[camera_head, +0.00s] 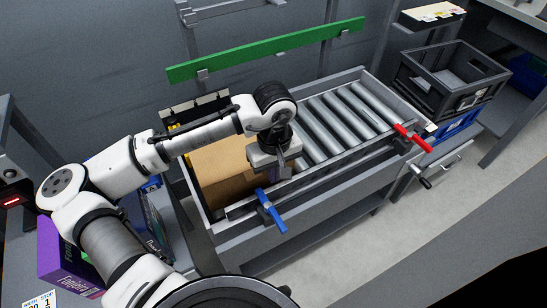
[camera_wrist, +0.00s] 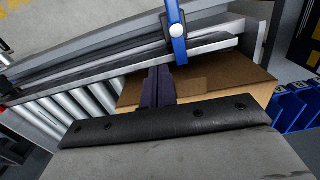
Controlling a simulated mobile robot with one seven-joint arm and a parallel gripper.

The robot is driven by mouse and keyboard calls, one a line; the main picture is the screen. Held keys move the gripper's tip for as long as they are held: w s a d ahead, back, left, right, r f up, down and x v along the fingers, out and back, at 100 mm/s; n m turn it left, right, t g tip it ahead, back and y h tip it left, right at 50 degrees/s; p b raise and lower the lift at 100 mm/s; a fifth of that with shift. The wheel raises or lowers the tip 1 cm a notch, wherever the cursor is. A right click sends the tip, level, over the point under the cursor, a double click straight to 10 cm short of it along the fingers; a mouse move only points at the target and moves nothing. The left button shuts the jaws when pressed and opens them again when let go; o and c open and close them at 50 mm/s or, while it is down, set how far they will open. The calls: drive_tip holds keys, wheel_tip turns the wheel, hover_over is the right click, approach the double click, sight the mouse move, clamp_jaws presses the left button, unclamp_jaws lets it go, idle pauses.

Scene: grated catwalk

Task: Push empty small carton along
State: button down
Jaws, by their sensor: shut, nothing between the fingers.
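The small carton (camera_head: 222,168) is a brown cardboard box at the left end of the roller conveyor (camera_head: 345,120), between its side rails. My arm crosses above it and hides part of it. My gripper (camera_head: 284,173) points down at the carton's right end, on the roller side. In the wrist view the dark fingers (camera_wrist: 158,88) are together with nothing between them. The carton (camera_wrist: 225,75) shows behind and to the right of them there, with a flap-like panel visible. I cannot tell whether the fingers touch it. Its inside is not clearly visible.
A blue clamp (camera_head: 270,210) and a red-handled clamp (camera_head: 410,137) sit on the conveyor's near rail. The rollers right of my gripper are clear. A dark crate (camera_head: 420,82) stands beyond the right end. A purple box (camera_head: 60,250) is at lower left.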

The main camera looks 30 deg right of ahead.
drive_tip(key=shift+w+f+p, duration=0.2)
drive_tip(key=shift+w+f, duration=0.5)
drive_tip(key=shift+w, duration=0.35)
drive_tip(key=shift+w+f+p, duration=0.15)
drive_tip(key=shift+w+f, duration=0.5)
drive_tip(key=shift+w, duration=0.35)
